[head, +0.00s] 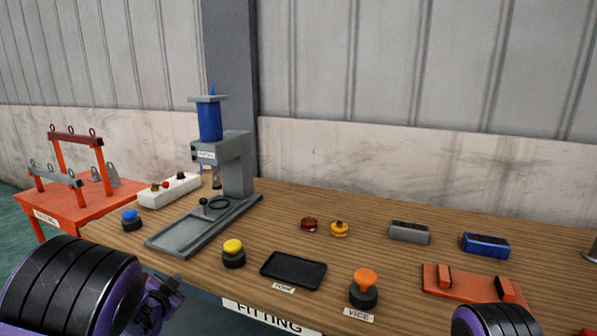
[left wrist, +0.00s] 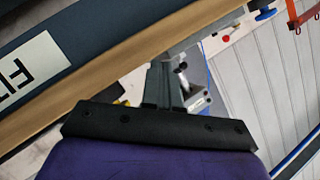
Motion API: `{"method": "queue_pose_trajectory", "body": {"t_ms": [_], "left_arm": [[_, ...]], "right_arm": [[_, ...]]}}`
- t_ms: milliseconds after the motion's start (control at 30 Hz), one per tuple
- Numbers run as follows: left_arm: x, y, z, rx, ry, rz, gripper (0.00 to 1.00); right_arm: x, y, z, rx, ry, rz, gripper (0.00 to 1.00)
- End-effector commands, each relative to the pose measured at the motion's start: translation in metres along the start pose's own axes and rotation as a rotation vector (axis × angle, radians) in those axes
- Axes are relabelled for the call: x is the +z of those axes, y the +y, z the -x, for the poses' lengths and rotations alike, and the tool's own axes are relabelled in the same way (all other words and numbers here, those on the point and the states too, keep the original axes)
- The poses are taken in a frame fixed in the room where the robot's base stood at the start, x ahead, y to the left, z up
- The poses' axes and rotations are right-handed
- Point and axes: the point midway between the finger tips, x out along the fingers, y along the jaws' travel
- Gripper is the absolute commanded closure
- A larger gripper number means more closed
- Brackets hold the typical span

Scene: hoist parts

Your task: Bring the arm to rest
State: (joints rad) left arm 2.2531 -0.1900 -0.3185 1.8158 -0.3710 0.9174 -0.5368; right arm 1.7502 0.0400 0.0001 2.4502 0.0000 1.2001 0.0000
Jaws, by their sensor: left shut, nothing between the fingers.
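My left arm comes in at the lower left of the head view, a dark ribbed link with purple parts. Its gripper (head: 165,298) is at the bench's front edge, below and in front of the press, apart from everything on the bench. In the left wrist view the fingers (left wrist: 165,85) are together with nothing between them, and the bench edge shows behind them. Of my right arm only a ribbed, purple-edged link shows at the lower right of the head view; its gripper is out of view.
The wooden bench (head: 210,275) holds a grey press (head: 238,165), a black tray (head: 293,270), a yellow button (head: 233,252), an orange button (head: 364,288), a red vice plate (head: 470,284) and a blue block (head: 486,244). An orange table (head: 75,203) stands at the left.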

Motion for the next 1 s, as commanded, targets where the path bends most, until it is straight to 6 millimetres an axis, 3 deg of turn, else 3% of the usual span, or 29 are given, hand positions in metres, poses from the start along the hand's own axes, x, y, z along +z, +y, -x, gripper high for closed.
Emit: {"method": "queue_pose_trajectory", "body": {"t_ms": [167,267,400,500,600,700,800,1000], "left_arm": [[0.074,0.053,0.035,0.006,-0.14,0.342,1.0],[0.127,0.093,0.072,-0.011,-0.265,0.562,1.0],[0.204,0.155,0.154,-0.073,-0.502,0.843,1.0],[0.245,0.193,0.223,-0.122,-0.681,0.961,1.0],[0.271,0.221,0.283,-0.14,-0.84,0.992,1.0],[0.284,0.242,0.323,-0.123,-0.951,0.991,1.0],[0.293,0.253,0.34,-0.116,-1.001,0.989,1.0],[0.295,0.254,0.342,-0.113,-1.007,0.983,1.0]], "right_arm": [[0.0,0.0,0.0,0.0,0.0,0.0,1.0],[0.0,0.0,0.0,0.0,0.0,0.0,1.0],[0.0,0.0,0.0,0.0,0.0,0.0,1.0],[0.0,0.0,0.0,0.0,0.0,0.0,1.0],[0.0,0.0,0.0,0.0,0.0,0.0,1.0],[0.0,0.0,0.0,0.0,0.0,0.0,1.0],[0.0,0.0,0.0,0.0,0.0,0.0,1.0],[0.0,0.0,0.0,0.0,0.0,0.0,1.0]]}}
